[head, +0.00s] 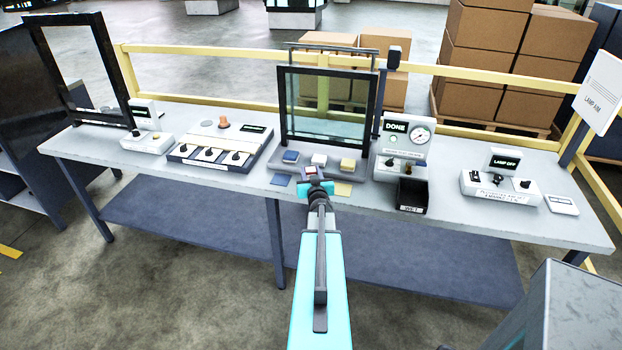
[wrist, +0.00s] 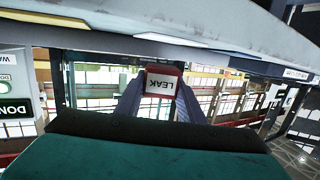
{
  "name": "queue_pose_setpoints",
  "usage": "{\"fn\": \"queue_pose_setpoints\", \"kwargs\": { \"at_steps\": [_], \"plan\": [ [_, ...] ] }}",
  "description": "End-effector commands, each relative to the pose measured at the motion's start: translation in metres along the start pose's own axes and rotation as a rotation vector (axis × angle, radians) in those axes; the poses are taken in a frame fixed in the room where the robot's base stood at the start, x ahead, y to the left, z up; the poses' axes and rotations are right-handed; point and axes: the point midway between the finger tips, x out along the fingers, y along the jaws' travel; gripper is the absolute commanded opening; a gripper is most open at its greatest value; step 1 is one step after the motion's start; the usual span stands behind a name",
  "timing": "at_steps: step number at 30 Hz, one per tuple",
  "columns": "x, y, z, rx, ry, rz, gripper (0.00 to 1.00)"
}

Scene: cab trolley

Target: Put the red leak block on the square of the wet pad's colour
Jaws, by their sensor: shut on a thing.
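My gripper (head: 313,183) is shut on the red leak block (wrist: 163,84), which sits between the two fingertips in the wrist view with its white LEAK label showing. In the head view the block (head: 310,170) shows just beyond the jaws, near the table's front edge. A blue pad (head: 290,156), a white pad (head: 318,159) and a yellow pad (head: 347,164) sit on a grey bar behind it. A blue square (head: 281,180) lies left of my gripper and a yellow square (head: 342,189) right of it. The area between is hidden by my gripper. I cannot tell which pad is wet.
A black-framed glass pane (head: 327,108) stands behind the pads. A dark WET bin (head: 411,195) and a gauge box reading DONE (head: 402,138) stand to the right. A switch panel (head: 216,145) stands left. Bare table (head: 447,185) lies right of the bin.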

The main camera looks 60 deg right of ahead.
Motion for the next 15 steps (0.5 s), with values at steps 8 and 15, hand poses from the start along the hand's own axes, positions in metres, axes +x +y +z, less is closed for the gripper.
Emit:
{"fn": "queue_pose_setpoints", "kwargs": {
  "at_steps": [8,15],
  "plan": [
    [0.004,0.0,0.025,0.002,0.0,0.0,0.12],
    [0.004,0.0,0.028,0.001,0.001,0.0,0.12]
  ]
}}
